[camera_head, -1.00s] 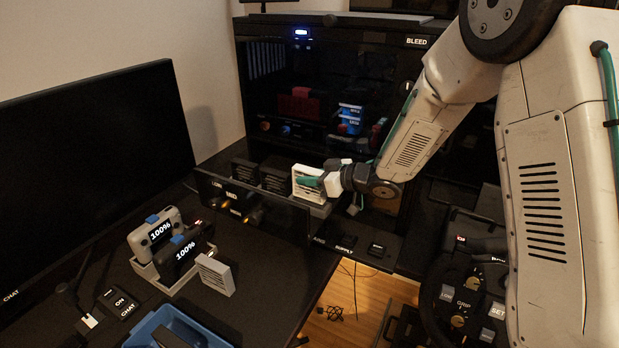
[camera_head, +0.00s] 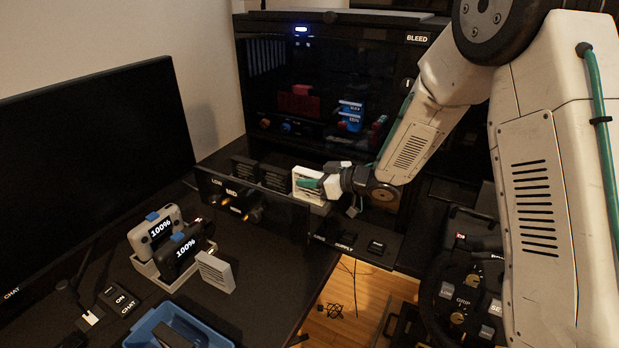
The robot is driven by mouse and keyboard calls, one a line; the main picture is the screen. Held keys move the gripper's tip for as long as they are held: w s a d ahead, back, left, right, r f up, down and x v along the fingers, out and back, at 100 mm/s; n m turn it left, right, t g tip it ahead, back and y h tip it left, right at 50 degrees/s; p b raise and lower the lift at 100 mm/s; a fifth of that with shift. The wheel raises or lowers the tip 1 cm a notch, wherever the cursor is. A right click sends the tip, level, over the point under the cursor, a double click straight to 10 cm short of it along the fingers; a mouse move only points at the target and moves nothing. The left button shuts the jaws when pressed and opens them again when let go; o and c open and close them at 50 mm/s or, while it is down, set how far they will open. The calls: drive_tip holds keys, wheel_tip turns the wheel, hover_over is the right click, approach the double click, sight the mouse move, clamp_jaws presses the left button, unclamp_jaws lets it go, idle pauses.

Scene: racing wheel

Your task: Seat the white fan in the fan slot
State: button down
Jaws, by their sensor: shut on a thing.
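The white fan (camera_head: 306,182) is a pale square block with a slatted face. It stands upright at the right end of a low dark panel with several knobs, in front of the black case. My gripper (camera_head: 314,184), with teal fingers, is shut on the fan from its right side. The fan's lower part is close to the panel's top edge; I cannot tell whether it touches anything below. The fan slot cannot be made out; the fan and panel may hide it. A second pale slatted block (camera_head: 215,271) stands on the desk beside the controller dock.
The black case (camera_head: 330,90) with a glass front stands behind. A controller dock (camera_head: 163,270) with two controllers, a blue tray (camera_head: 172,330) and a monitor (camera_head: 95,180) are at left. Dark blocks (camera_head: 262,174) stand behind the panel. A steering wheel (camera_head: 440,290) is at lower right.

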drive_tip(key=shift+f, duration=1.2)
drive_tip(key=c, duration=1.1)
unclamp_jaws()
drive_tip(key=v, duration=0.7)
drive_tip(key=shift+s+d+r, duration=0.15)
drive_tip(key=shift+s+d, duration=0.05)
drive_tip(key=shift+d, duration=0.1)
